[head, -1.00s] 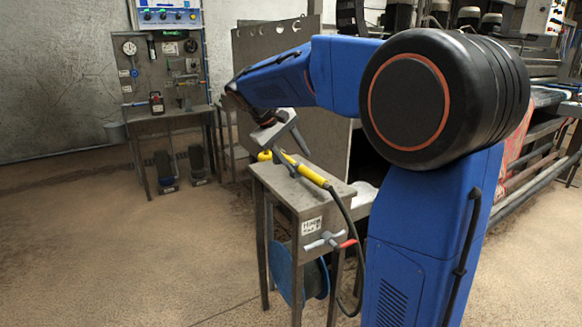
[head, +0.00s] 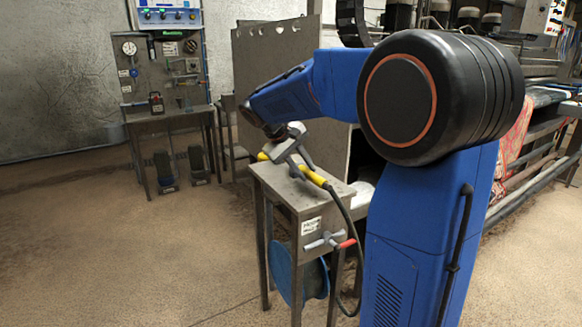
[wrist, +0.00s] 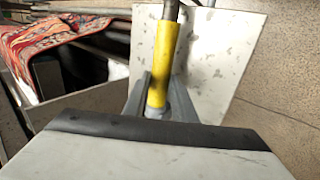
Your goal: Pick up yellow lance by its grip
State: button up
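The yellow lance (head: 313,177) lies across the top of a small metal stand, with a dark hose running from its near end. My gripper (head: 306,172) is low over the stand top, its two grey fingers reaching down around the lance. In the wrist view, the lance's yellow grip (wrist: 162,65) runs between the fingers of my gripper (wrist: 162,100), one on each side. The fingers look open; whether either touches the grip is hard to tell.
The stand (head: 274,186) has a red-and-grey valve handle (head: 332,241) on its front and a blue hose reel (head: 283,273) below. A metal panel (head: 262,65) stands behind it. A patterned rug (head: 515,142) hangs at the right. The floor to the left is clear.

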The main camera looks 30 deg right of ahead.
grip_shut()
jog(key=shift+r, duration=0.15)
